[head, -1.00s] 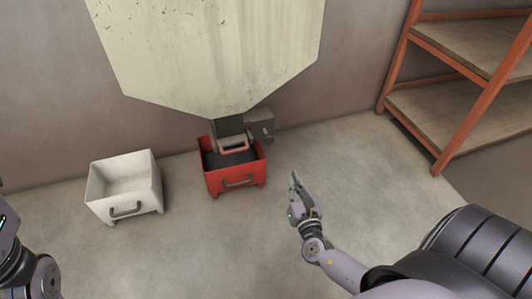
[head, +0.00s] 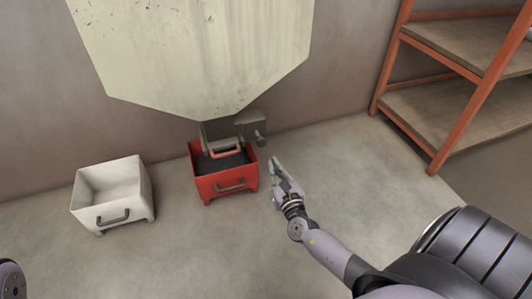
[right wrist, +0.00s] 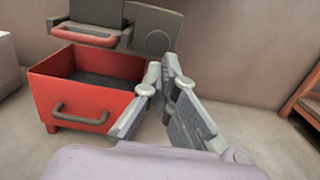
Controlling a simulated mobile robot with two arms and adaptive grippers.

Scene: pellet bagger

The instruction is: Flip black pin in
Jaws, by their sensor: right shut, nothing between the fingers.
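The black pin (head: 260,138) sticks out from the right side of the grey housing (head: 230,132) under the hopper. In the right wrist view a round dark end, seemingly the pin (right wrist: 157,41), shows on the housing beyond my fingers. My right gripper (head: 275,163) is shut and empty. It is to the right of the red bin and below and right of the pin, apart from both. It also shows in the right wrist view (right wrist: 165,66). Of my left arm only a small part shows at the lower left; its gripper is out of view.
The red bin (head: 228,187), with dark pellets inside, stands under the cream hopper (head: 195,55). A white bin (head: 127,215) stands to its left and looks empty. An orange shelf rack (head: 452,140) is at the right. The floor between the red bin and the rack is clear.

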